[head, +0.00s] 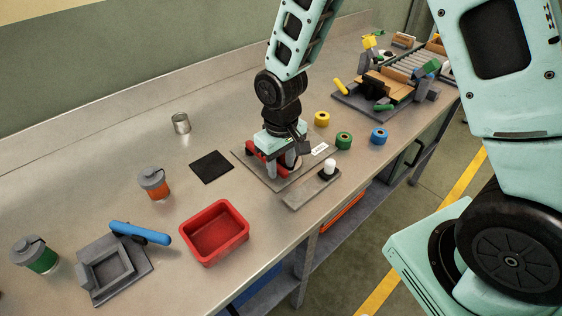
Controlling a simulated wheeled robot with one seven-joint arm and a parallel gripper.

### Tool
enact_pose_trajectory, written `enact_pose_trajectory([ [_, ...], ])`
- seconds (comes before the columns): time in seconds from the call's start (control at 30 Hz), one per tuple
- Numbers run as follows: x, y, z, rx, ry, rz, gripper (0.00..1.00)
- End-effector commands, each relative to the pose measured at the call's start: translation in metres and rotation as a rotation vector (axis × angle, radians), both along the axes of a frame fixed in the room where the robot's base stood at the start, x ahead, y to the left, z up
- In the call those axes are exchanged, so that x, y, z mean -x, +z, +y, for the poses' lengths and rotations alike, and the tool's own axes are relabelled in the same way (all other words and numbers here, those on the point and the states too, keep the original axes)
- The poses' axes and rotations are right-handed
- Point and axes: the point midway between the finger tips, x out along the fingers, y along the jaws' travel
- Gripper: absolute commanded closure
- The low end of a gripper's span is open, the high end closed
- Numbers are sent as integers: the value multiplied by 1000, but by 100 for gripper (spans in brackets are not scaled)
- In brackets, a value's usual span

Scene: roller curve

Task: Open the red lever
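The red lever (253,149) is on a grey plate (271,184) on the workbench. Only parts of it show, left of and below my gripper. My gripper (287,165) points down right over the lever, and its body hides much of it. The fingertips are at or very near the red parts. I cannot tell whether they touch the lever or how far apart they are. A small white label lies on the plate, right of the gripper.
Yellow, green and blue rolls (379,136) lie to the right. A red bin (214,232), black mat (211,167) and blue-handled fixture (139,232) are left. Bare bench lies behind the plate.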

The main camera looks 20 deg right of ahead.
Motion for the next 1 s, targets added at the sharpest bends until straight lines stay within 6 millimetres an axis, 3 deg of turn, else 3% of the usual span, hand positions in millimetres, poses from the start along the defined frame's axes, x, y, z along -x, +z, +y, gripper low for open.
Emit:
enact_pose_trajectory([
  [0.33, 0, -4, 0, 0, 0, -1, 60],
  [0.47, 0, -4, 0, 0, -1, 0, 96],
  [0.5, 0, -4, 0, 0, -1, 0, 100],
  [0.77, 1, -4, 2, 0, -16, 0, 100],
  [1.0, 4, -4, 16, 0, -118, -1, 100],
])
